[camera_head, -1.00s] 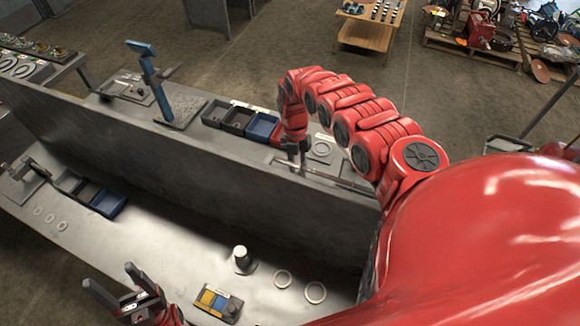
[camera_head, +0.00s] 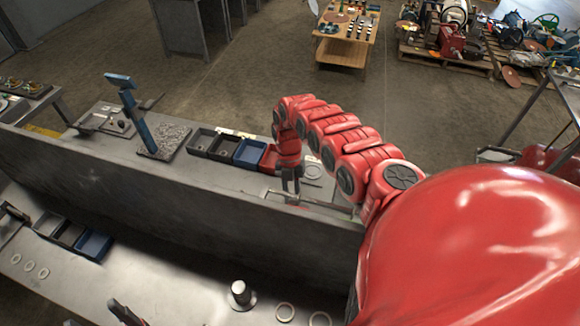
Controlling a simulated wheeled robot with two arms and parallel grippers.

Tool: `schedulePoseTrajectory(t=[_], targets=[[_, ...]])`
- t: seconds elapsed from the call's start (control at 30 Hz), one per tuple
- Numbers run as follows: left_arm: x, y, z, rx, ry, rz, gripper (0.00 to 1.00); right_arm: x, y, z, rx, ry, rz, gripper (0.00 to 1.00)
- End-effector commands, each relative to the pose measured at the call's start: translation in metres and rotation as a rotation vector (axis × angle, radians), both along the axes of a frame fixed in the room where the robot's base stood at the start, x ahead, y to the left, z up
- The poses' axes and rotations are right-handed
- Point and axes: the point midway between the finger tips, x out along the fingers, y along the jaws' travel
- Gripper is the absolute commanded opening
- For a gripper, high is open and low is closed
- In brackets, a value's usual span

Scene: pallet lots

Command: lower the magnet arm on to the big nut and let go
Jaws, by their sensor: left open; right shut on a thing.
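My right gripper (camera_head: 291,184) reaches down over the far side of the grey partition and is shut on a thin metal bar, which appears to be the magnet arm (camera_head: 325,204). The bar runs low to the right, close behind the partition's top edge. My fingers and the partition hide part of it. I cannot make out the big nut; the spot under the bar is hidden or too small to tell. My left gripper (camera_head: 97,314) is open and empty at the bottom edge, mostly cut off, over the near bench.
The partition (camera_head: 150,200) separates two benches. On the far bench are black, blue and red bins (camera_head: 250,152), a pale ring (camera_head: 312,170) and a blue post (camera_head: 140,125). The near bench holds a metal cylinder (camera_head: 239,291), rings (camera_head: 285,312) and more bins (camera_head: 93,245).

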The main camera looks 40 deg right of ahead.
Motion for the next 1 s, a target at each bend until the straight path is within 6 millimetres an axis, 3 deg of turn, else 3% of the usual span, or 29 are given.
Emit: schedulePoseTrajectory(t=[0.4, 0.43, 0.57, 1.0], targets=[[0.0000, 0.0000, -0.0013, 0.000, 0.000, 0.000, 0.66, -0.0035, -0.0021, -0.0041, -0.004, 0.006, -0.003, 0.00], [0.0000, 0.0000, -0.0013, 0.000, 0.000, 0.000, 0.66, -0.0036, -0.0020, -0.0042, -0.003, 0.006, -0.003, 0.31], [0.0000, 0.0000, -0.0015, 0.000, 0.000, 0.000, 0.66, -0.0036, -0.0012, -0.0047, -0.001, 0.006, -0.003, 0.55], [0.0000, 0.0000, -0.0018, 0.000, 0.000, 0.000, 0.66, -0.0034, 0.0023, -0.0058, 0.005, 0.005, 0.000, 0.57]])
